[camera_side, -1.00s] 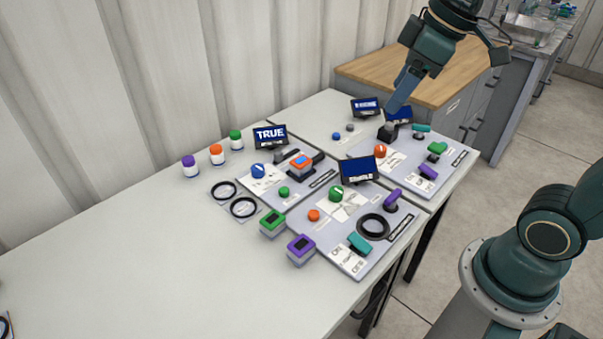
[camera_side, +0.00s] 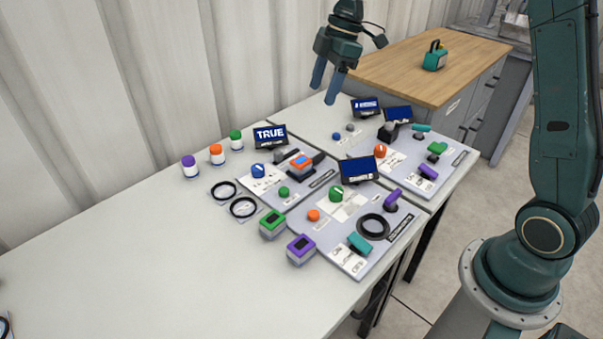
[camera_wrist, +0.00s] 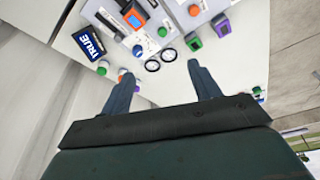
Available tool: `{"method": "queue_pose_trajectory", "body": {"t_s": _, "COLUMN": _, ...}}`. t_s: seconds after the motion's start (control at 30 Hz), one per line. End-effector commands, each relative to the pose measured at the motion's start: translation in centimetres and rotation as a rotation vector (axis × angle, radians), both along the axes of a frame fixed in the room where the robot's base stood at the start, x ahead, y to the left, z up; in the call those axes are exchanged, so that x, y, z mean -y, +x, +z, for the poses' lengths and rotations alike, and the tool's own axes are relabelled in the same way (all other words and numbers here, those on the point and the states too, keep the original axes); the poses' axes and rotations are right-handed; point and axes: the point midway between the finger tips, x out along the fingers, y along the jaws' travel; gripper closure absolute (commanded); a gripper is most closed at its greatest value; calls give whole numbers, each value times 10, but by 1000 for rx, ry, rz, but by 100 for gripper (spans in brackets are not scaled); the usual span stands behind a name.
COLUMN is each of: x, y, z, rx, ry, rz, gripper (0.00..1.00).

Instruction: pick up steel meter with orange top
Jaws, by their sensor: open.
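The meter with the orange top (camera_side: 302,161) is a small box with a blue screen. It sits in a dark holder on the rear left panel of the table, in front of the TRUE display. In the wrist view the orange-topped meter (camera_wrist: 134,17) is near the top edge, beyond my fingertips. My gripper (camera_side: 323,96) is open and empty, raised above the back of the table. Its two spread fingers also show in the wrist view (camera_wrist: 160,70), apart from the meter. The meter's lower body is partly hidden by the holder.
A green-topped meter (camera_side: 272,223) and a purple-topped meter (camera_side: 300,248) stand at the panels' front. The TRUE display (camera_side: 270,137) stands behind the orange-topped meter. Purple, orange and green capped jars (camera_side: 216,154) line the back left. The front left tabletop (camera_side: 150,270) is clear.

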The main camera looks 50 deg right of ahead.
Motion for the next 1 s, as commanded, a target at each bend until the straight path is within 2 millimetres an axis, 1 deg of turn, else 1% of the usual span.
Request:
{"method": "queue_pose_trajectory", "body": {"t_s": 0.03, "x": 5, "y": 9, "z": -10, "rx": -6, "ry": 6, "rz": 33, "gripper": 38}}
{"method": "queue_pose_trajectory", "body": {"t_s": 0.1, "x": 10, "y": 19, "z": -22, "rx": -7, "ry": 14, "rz": 85, "gripper": 38}}
{"method": "queue_pose_trajectory", "body": {"t_s": 0.17, "x": 15, "y": 27, "z": -33, "rx": -8, "ry": 22, "rz": 130, "gripper": 38}}
{"method": "queue_pose_trajectory", "body": {"t_s": 0.3, "x": 26, "y": 44, "z": -60, "rx": -6, "ry": 42, "rz": 232, "gripper": 38}}
{"method": "queue_pose_trajectory", "body": {"t_s": 0.5, "x": 40, "y": 61, "z": -96, "rx": 3, "ry": 72, "rz": 360, "gripper": 38}}
{"method": "queue_pose_trajectory", "body": {"t_s": 0.57, "x": 43, "y": 64, "z": -104, "rx": 6, "ry": 80, "rz": 388, "gripper": 38}}
{"method": "queue_pose_trajectory", "body": {"t_s": 0.73, "x": 48, "y": 68, "z": -117, "rx": 14, "ry": 90, "rz": 436, "gripper": 38}}
{"method": "queue_pose_trajectory", "body": {"t_s": 1.0, "x": 48, "y": 69, "z": -120, "rx": 15, "ry": 93, "rz": 444, "gripper": 38}}
